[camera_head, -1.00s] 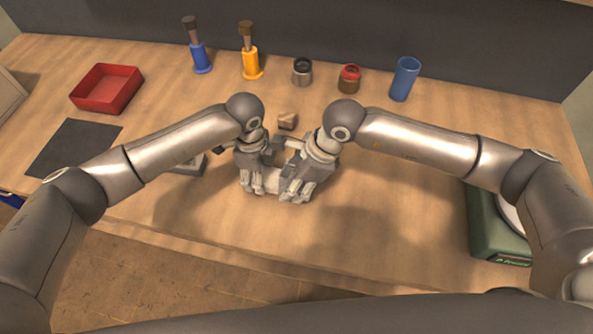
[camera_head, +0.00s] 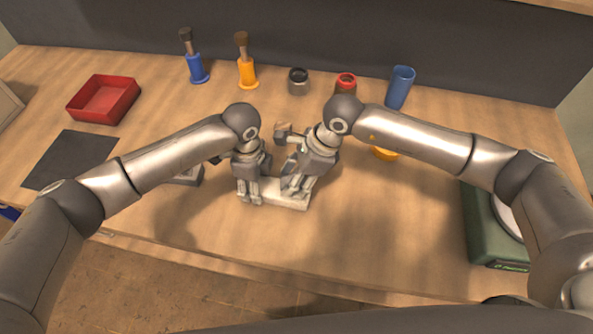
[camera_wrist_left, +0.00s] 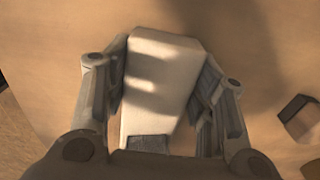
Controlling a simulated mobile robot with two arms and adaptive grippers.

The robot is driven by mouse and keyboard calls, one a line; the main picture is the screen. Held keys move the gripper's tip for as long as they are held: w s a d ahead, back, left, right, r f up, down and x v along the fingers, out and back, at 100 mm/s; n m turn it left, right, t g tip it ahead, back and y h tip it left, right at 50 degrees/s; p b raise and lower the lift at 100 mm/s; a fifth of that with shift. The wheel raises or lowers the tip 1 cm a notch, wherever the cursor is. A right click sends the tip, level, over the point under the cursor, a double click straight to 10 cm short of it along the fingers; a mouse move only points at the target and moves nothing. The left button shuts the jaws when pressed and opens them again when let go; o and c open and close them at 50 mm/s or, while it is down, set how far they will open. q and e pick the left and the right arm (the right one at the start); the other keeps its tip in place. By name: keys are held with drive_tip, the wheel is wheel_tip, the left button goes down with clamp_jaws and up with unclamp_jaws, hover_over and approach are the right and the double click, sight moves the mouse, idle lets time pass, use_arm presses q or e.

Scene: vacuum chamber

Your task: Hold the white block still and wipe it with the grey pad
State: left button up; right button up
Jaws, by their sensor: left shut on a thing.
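The white block (camera_head: 288,199) lies on the table in front of me. My left gripper (camera_head: 250,196) is shut on its left part. In the left wrist view, the block (camera_wrist_left: 160,85) is between both fingers, with a dark grey square patch (camera_wrist_left: 148,143) at its lower end. My right gripper (camera_head: 294,190) is at the right part of the block. Its fingertips overlap the block in the picture, so contact is unclear, as is whether it holds anything. I cannot make out the grey pad for certain. A low grey object (camera_head: 189,174) lies left of my left gripper, partly hidden.
Behind are a red tray (camera_head: 103,99), blue (camera_head: 197,68) and yellow (camera_head: 247,74) brush holders, a dark jar (camera_head: 298,81), a red-topped jar (camera_head: 345,84) and a blue cup (camera_head: 400,87). A dark mat (camera_head: 70,160) lies left, a green scale (camera_head: 488,235) right. The front table is clear.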

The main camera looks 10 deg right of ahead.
drive_tip(key=s, duration=0.1)
drive_tip(key=s+a, duration=0.1)
drive_tip(key=s, duration=0.1)
drive_tip(key=shift+s, duration=0.1)
drive_tip(key=shift+w+d, duration=0.35)
drive_tip(key=shift+w, duration=0.65)
drive_tip(key=shift+w+d, duration=0.35)
drive_tip(key=shift+w, duration=0.65)
drive_tip(key=shift+w+d, duration=0.35)
drive_tip(key=shift+w, duration=0.65)
wheel_tip(320, 180, up, 8)
drive_tip(key=shift+s, duration=0.1)
use_arm(q)
drive_tip(key=o, duration=1.3)
drive_tip(key=shift+o, duration=0.2)
wheel_tip(320, 180, up, 12)
